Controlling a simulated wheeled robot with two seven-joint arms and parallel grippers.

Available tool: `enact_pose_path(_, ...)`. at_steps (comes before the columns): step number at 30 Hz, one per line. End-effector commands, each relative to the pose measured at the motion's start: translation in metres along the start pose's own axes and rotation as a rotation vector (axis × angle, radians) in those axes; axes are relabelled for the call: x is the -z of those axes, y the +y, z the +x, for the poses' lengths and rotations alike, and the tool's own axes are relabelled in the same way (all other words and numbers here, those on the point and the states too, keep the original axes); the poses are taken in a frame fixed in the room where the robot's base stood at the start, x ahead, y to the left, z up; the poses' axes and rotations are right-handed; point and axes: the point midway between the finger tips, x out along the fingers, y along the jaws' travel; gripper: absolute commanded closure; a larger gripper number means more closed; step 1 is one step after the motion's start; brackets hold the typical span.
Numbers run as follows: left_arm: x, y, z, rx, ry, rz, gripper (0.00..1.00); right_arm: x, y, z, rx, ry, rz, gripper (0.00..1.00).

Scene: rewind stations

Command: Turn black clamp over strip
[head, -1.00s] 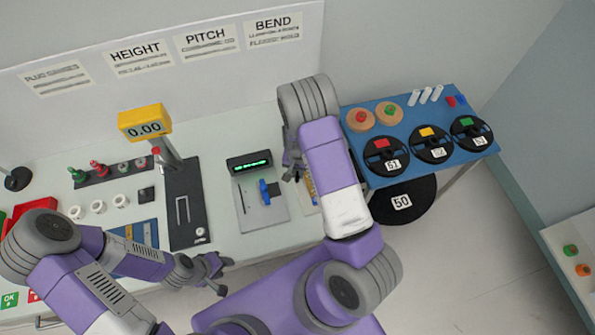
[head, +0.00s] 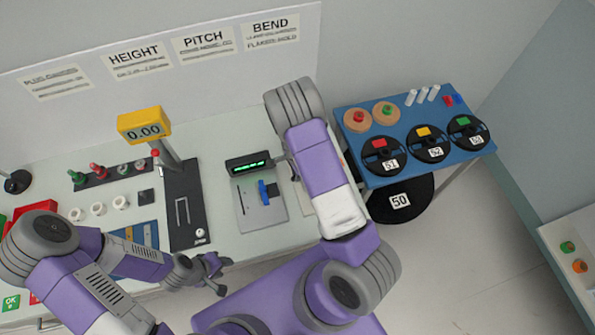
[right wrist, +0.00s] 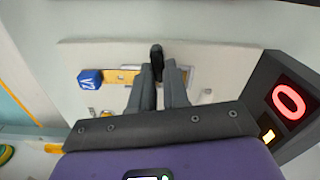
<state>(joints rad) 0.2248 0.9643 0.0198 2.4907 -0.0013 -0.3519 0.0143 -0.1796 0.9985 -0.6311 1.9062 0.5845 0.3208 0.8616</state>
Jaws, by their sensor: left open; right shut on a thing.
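In the right wrist view, a black clamp (right wrist: 157,53) with a rounded top stands between the fingertips of my right gripper (right wrist: 160,72). The fingers are shut on it. A yellow strip-like piece (right wrist: 122,76) lies on the pale plate (right wrist: 230,62) beside the clamp; the fingers hide part of it, so I cannot tell whether the clamp lies over it. A blue block (right wrist: 90,78) with white marking sits at its left end. In the head view my right forearm hides this spot. My left gripper (head: 215,275) is open and empty at the bench's front edge.
A grey fixture (head: 262,208) with a blue part and a green display stands left of my right arm. A dark gauge with a yellow 0.00 readout (head: 145,125) stands further left. A blue table (head: 355,150) with several black reels is at right.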

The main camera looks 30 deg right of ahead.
Motion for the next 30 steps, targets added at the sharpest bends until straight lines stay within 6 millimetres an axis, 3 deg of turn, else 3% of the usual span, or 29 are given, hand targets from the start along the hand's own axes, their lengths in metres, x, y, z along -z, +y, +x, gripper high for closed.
enact_pose_path(9, -0.0001, 0.0011, -0.0029, 0.0, 0.0, 0.0, 0.57, -0.0006, 0.0002, -0.0006, 0.001, -0.001, 0.105, 1.0)
enact_pose_path(24, -0.0002, 0.0011, -0.003, 0.0, 0.0, 0.0, 0.57, -0.0006, 0.0, -0.0005, 0.002, -0.001, 0.122, 1.0)
enact_pose_path(25, -0.0002, 0.0011, -0.003, 0.0, 0.0, 0.0, 0.57, -0.0006, 0.0, -0.0005, 0.002, -0.001, 0.122, 0.84)
enact_pose_path(30, -0.0002, 0.0011, -0.003, 0.0, 0.0, 0.0, 0.57, -0.0005, 0.0001, -0.0004, 0.001, 0.0, 0.122, 0.6)
